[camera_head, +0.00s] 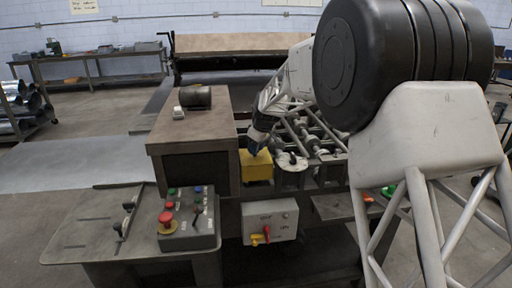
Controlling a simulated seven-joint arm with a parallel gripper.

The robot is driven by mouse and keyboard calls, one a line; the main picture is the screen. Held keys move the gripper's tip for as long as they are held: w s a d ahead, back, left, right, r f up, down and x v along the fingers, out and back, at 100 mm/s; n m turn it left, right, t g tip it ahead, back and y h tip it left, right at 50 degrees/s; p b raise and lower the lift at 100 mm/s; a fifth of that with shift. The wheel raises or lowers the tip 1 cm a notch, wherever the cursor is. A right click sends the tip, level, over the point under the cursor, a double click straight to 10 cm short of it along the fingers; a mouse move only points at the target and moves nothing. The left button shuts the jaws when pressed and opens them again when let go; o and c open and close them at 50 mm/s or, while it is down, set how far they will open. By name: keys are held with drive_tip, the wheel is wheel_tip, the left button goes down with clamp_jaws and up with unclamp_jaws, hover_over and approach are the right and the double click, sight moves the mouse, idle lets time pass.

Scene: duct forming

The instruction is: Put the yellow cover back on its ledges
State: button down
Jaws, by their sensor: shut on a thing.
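The yellow cover (257,167) is a small box-like piece at the middle of the view, just right of the brown cabinet and left of the roller section. My gripper (254,150) reaches down onto its top from the upper right and is shut on it. The fingertips are small and partly hidden at the cover's top edge. The cover looks about upright. The ledges cannot be made out, and I cannot tell whether the cover touches anything below it.
The brown cabinet (192,140) stands close on the left, with a dark cylinder (196,97) on top. A button box (188,219) sits front left. A grey switch box (270,222) with red and yellow handles is below the cover. Rollers (312,135) lie to the right.

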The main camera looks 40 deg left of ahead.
drive_tip(key=shift+f, duration=0.95)
idle(1.2)
drive_tip(key=shift+c, duration=1.5)
unclamp_jaws()
drive_tip(key=shift+r, duration=0.1)
drive_tip(key=shift+r, duration=4.35)
